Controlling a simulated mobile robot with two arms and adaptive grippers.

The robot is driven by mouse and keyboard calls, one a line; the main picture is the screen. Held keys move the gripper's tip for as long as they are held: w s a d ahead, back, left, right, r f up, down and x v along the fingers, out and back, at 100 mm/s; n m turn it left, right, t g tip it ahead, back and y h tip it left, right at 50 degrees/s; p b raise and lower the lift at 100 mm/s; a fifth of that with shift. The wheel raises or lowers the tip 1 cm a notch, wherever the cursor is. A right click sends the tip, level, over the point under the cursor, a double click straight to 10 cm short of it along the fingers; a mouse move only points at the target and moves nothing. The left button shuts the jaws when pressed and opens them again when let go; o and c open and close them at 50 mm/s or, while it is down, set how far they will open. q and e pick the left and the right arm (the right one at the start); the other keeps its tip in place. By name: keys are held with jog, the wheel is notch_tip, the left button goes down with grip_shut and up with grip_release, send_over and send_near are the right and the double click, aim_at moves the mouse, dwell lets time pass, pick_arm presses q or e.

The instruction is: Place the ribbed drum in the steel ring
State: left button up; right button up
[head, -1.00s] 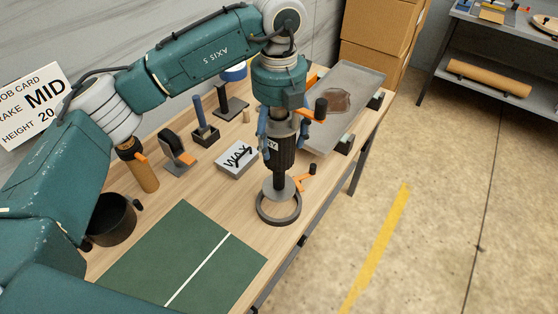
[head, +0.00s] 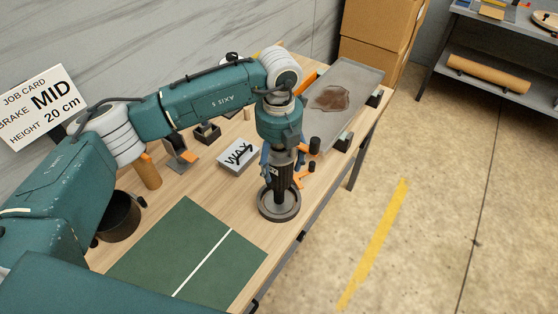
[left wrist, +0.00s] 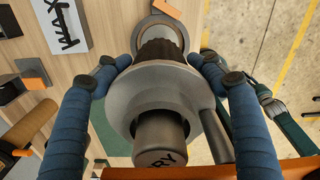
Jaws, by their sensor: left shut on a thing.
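The ribbed drum (head: 280,178) is a dark, upright piece with ribbed sides, a thinner neck and a grey foot. My left gripper (head: 283,163) is shut on its upper part. The steel ring (head: 279,217) is a round grey ring on the wooden bench, right under the drum. The drum's foot appears inside the ring's rim; whether it touches the bottom I cannot tell. In the left wrist view, the blue fingers flank the drum (left wrist: 160,47), and the ring (left wrist: 140,36) shows beyond it, partly hidden. My right gripper is not in view.
A grey WAX box (head: 238,157) stands left of the drum and an orange-handled item (head: 303,177) close to its right. A green mat (head: 180,255) with a white line lies in front. A grey tray (head: 355,85) is at the back right. The bench edge runs close right of the ring.

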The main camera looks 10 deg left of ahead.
pick_arm(q)
jog(key=shift+f, duration=0.15)
jog(key=o, duration=1.9)
jog(key=shift+r, duration=0.3)
notch_tip(320, 180, up, 11)
jog(key=b, duration=0.4)
jog(key=shift+f, duration=0.2)
jog(key=shift+r, duration=0.6)
jog(key=shift+s+d, duration=0.1)
